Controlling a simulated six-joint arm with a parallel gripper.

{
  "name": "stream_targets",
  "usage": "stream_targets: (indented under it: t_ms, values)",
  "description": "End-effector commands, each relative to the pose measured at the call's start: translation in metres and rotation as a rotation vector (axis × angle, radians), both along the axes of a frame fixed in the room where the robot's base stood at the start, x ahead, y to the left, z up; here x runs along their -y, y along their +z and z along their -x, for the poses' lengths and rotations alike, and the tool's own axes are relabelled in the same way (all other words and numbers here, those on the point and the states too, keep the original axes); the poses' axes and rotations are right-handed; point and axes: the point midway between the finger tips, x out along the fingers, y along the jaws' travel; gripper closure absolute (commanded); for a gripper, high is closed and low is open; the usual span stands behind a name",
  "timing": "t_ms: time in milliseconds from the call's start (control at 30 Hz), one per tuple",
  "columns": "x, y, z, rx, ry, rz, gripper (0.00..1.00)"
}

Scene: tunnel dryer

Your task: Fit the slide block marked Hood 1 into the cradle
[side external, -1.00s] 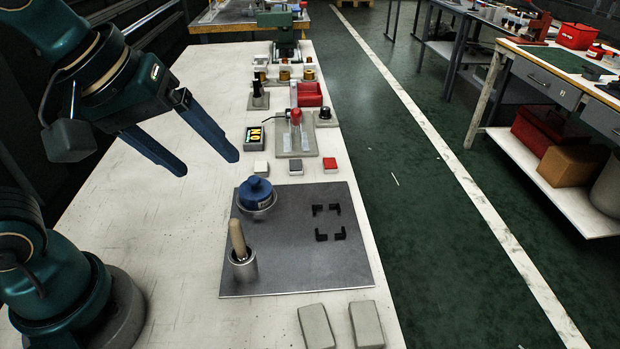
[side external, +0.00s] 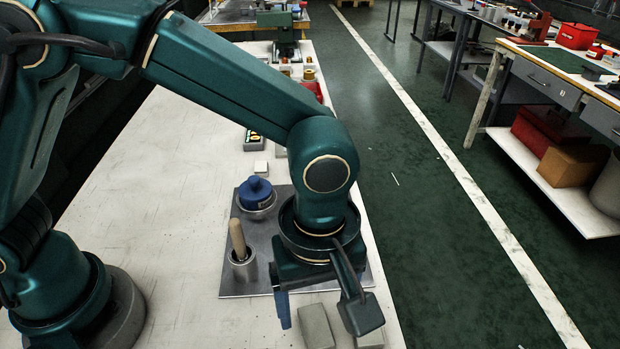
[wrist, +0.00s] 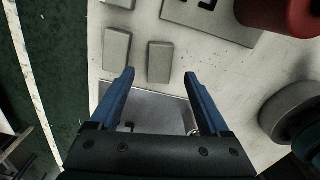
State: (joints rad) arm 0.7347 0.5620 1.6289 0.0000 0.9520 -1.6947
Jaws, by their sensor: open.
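Two light-grey blocks lie side by side near the front of the table. No marking is readable, so I cannot tell which is Hood 1. In the wrist view, one block (wrist: 159,62) appears between the tips of my open, empty gripper (wrist: 158,74); the other block (wrist: 117,47) is left of it. In the side view, the left block (side external: 316,328) is clear, and the right one (side external: 371,339) is partly hidden by my wrist. My gripper points down there, one blue finger showing. The black corner pieces on the grey plate (side external: 232,284), probably the cradle, are hidden behind my arm.
A blue knobbed part (side external: 255,190) sits in a ring on the plate. A wooden-handled tool (side external: 237,238) stands in a metal cup (side external: 243,268), close to my gripper. In the wrist view, a red object (wrist: 285,15) is at top right. Bare table lies left of the plate.

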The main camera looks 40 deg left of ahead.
Motion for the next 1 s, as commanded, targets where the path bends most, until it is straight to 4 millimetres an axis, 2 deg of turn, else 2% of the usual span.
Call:
stream_targets:
  t_ms: [300, 667, 800, 867, 900, 1000]
  values:
    - [-0.001, -0.038, 0.0, -0.002, 0.001, -0.001, 0.2]
    - [-0.001, -0.044, -0.001, 0.002, 0.002, 0.001, 0.2]
    - [-0.001, -0.044, -0.001, 0.002, 0.002, 0.001, 0.74]
    - [-0.001, -0.044, -0.001, 0.002, 0.002, 0.001, 0.96]
    - [-0.001, -0.044, -0.001, 0.002, 0.002, 0.001, 1.0]
    - [-0.001, -0.043, -0.001, 0.002, 0.002, 0.002, 1.0]
